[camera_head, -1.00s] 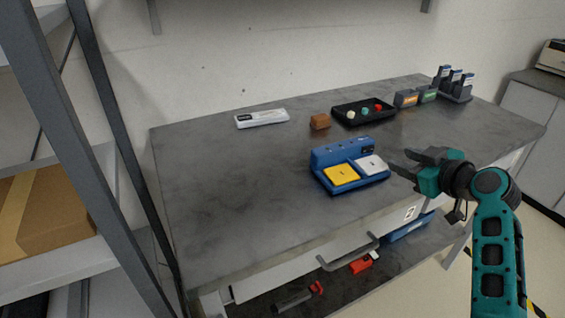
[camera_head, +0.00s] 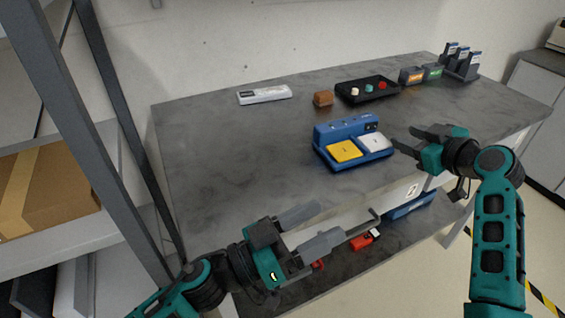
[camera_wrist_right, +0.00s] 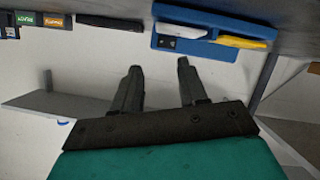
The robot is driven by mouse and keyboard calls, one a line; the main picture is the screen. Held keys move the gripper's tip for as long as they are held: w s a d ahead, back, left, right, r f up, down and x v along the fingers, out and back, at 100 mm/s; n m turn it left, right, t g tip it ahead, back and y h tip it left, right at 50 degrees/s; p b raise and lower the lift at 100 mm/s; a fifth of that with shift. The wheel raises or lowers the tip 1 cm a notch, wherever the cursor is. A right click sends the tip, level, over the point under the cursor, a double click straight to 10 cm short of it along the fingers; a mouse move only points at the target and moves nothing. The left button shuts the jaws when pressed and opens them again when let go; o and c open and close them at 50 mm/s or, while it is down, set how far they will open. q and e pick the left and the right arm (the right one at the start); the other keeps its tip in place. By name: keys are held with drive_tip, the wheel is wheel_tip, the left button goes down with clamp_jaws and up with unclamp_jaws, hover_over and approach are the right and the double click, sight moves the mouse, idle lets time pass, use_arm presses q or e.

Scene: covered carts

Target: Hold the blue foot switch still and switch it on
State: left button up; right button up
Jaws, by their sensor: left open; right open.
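The blue foot switch (camera_head: 330,133) sits on the grey table, with a yellow pedal (camera_head: 343,152) on its left and a white pedal (camera_head: 375,143) on its right. A small dark panel is on its raised back part. It also shows at the top of the right wrist view (camera_wrist_right: 195,22). My right gripper (camera_head: 410,143) is open and empty, close to the right side of the switch and apart from it. My left gripper (camera_head: 327,224) is open and empty, in front of the table's front edge, nearer the camera than the switch.
Behind the switch are a brown block (camera_head: 323,98), a black tray (camera_head: 350,98) with several coloured knobs, and a white device (camera_head: 264,95). Labelled boxes (camera_head: 411,76) stand at the back right. The table's left part is clear. A lower shelf (camera_head: 290,292) holds red items.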

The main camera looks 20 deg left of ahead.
sight(333, 124)
use_arm(q)
drive_tip(key=w+a+r+m+t+y, duration=0.2)
drive_tip(key=w+a+r+t, duration=0.25)
drive_tip(key=r, duration=0.35)
drive_tip(key=w+a+r+m+t+y, duration=0.25)
drive_tip(key=w+a+r+t, duration=0.2)
drive_tip(key=r, duration=0.25)
drive_tip(key=w+a+r+m+t+y, duration=0.25)
drive_tip(key=w+r, duration=0.25)
drive_tip(key=r, duration=0.3)
drive_tip(key=w+f+m+g+h, duration=0.1)
drive_tip(key=f+m+g, duration=0.3)
drive_tip(key=f+m, duration=0.4)
drive_tip(key=w+f+m+g+h, duration=0.2)
drive_tip(key=w+f+m+g, duration=0.2)
drive_tip(key=m, duration=0.9)
drive_tip(key=w+f+m+g+h, duration=0.2)
drive_tip(key=f+m+g, duration=0.3)
drive_tip(key=f+m, duration=0.6)
drive_tip(key=shift+w+d+f, duration=0.3)
drive_tip(key=shift+w+d, duration=0.05)
drive_tip(key=shift+d, duration=0.05)
drive_tip(key=x, duration=1.2)
drive_tip(key=shift+w+d, duration=0.15)
drive_tip(key=shift+d, duration=0.2)
drive_tip(key=shift+c, duration=0.5)
